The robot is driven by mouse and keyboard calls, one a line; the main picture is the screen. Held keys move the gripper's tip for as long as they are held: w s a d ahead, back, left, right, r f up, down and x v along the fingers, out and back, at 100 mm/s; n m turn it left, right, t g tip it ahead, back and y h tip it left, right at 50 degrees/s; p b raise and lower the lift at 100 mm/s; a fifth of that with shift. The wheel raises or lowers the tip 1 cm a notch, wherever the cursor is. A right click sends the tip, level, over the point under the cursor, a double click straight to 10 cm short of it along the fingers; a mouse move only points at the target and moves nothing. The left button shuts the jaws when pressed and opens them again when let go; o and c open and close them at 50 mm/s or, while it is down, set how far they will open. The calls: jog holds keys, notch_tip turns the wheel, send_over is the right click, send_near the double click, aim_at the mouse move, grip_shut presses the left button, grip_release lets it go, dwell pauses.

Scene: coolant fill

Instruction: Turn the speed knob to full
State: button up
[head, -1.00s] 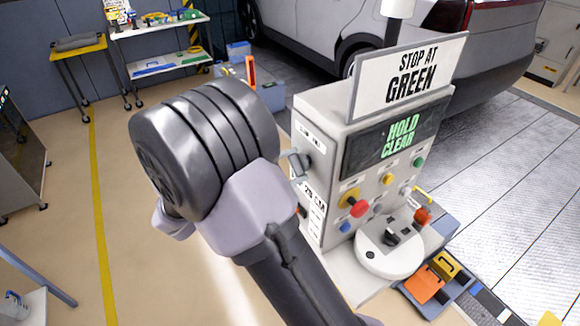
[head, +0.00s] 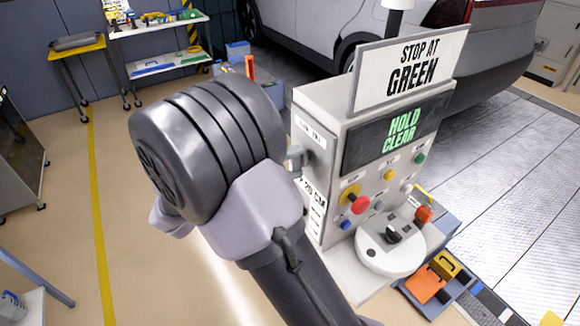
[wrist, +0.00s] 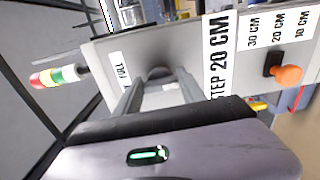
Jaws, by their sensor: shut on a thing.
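The control box (head: 318,95) stands upright right of my arm in the head view, its screen reading "HOLD CLEAR". In the head view my gripper (head: 295,153) shows only as a small grey part at the box's side; my arm hides the knob. The knob's exact setting cannot be read.
A red button (head: 360,204) and several coloured buttons are on the box's front, above a round white base with a black knob (head: 393,236). An orange-ended lever (wrist: 288,75) sticks out right of my gripper. A car (head: 330,25) stands behind; floor is open at left.

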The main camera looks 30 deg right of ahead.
jog(key=m+b, duration=0.1)
jog(key=m, duration=0.1)
jog(key=m+b, duration=0.1)
jog(key=m, duration=0.1)
jog(key=m+b, duration=0.1)
jog(key=m, duration=0.1)
jog(key=shift+f+b, duration=0.35)
jog(key=shift+w+m+b, duration=0.1)
jog(key=shift+m+b, duration=0.95)
jog(key=shift+m, duration=0.55)
jog(key=shift+r, duration=0.15)
jog(key=o, duration=1.4)
jog(key=shift+c, duration=0.2)
jog(key=a+p, duration=0.5)
jog(key=a, duration=1.2)
jog(key=shift+s+a, duration=0.25)
jog(key=shift+s, duration=0.05)
